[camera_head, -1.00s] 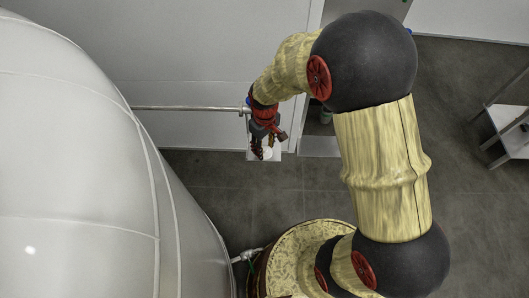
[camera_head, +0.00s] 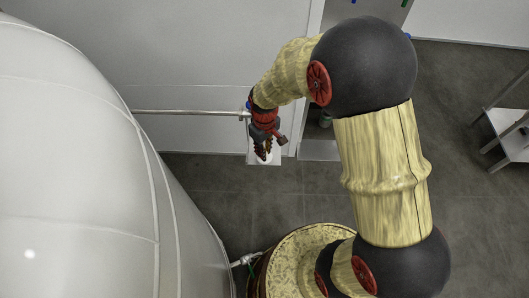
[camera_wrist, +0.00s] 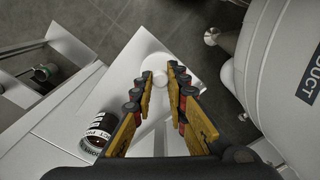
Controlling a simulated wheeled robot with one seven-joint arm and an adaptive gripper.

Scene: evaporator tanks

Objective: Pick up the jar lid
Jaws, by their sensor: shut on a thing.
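The jar lid (camera_wrist: 160,79) is a small white round piece between my fingertips in the wrist view. It lies at a small white shelf (camera_wrist: 185,58), pale against pale, so its edges are hard to make out. My gripper (camera_wrist: 160,71) is shut on the lid, with a finger on each side. In the head view my gripper (camera_head: 264,152) points down over the same shelf, and its fingers hide most of the lid. I cannot tell whether the lid touches the shelf.
A dark jar with a white label (camera_wrist: 97,133) lies left of my fingers in the wrist view. A large white tank (camera_head: 80,150) fills the left of the head view. A metal rail (camera_head: 185,112) runs along the wall behind. Open floor (camera_head: 470,110) lies at right.

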